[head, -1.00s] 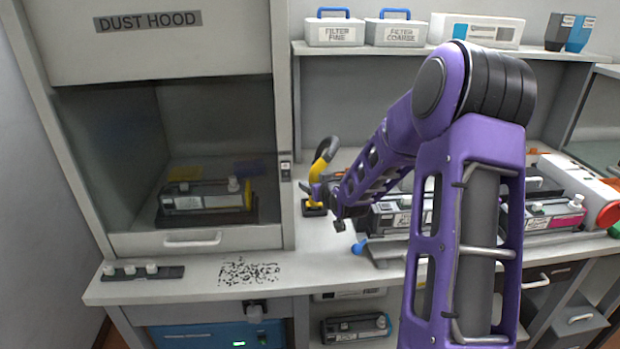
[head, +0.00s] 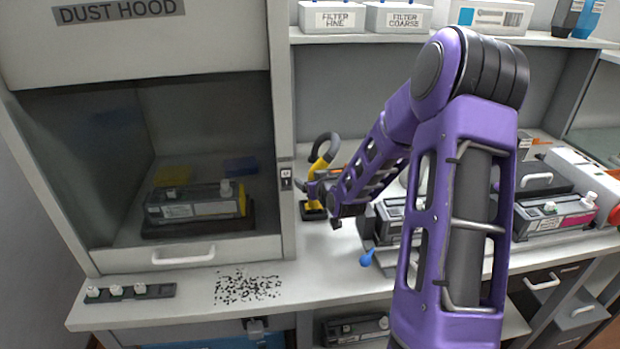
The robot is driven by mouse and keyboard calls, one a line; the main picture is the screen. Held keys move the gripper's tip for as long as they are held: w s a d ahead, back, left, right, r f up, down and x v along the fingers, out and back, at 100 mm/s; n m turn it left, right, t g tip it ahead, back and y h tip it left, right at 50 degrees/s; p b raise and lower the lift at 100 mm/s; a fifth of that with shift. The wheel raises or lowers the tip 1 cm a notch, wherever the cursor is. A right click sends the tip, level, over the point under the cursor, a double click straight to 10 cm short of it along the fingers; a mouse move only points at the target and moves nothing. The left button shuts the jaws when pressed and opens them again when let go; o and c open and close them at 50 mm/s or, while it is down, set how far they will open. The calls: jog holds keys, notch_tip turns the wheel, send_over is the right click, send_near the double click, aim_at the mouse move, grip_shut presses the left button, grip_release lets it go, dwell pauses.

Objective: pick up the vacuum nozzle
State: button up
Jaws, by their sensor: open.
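The vacuum nozzle (head: 318,172) appears to be the yellow piece with a dark curved hose at its top. It stands upright in a small black base (head: 312,213) on the bench, just right of the dust hood. My gripper (head: 323,205) is open at the end of my purple arm, beside the nozzle in the picture, and overlaps its lower right side. I cannot tell whether the jaws are around the nozzle or in front of it, or whether they touch it.
The dust hood (head: 180,247) with a cartridge (head: 195,205) inside stands at left. Black toner specks (head: 248,288) lie on the bench in front. A blue bulb-shaped item (head: 367,258) and a cartridge (head: 555,215) are at right. A shelf (head: 400,40) runs above.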

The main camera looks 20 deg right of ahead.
jog(key=shift+w, duration=0.2)
jog(key=shift+s, duration=0.15)
jog(key=shift+c, duration=0.7)
grip_shut()
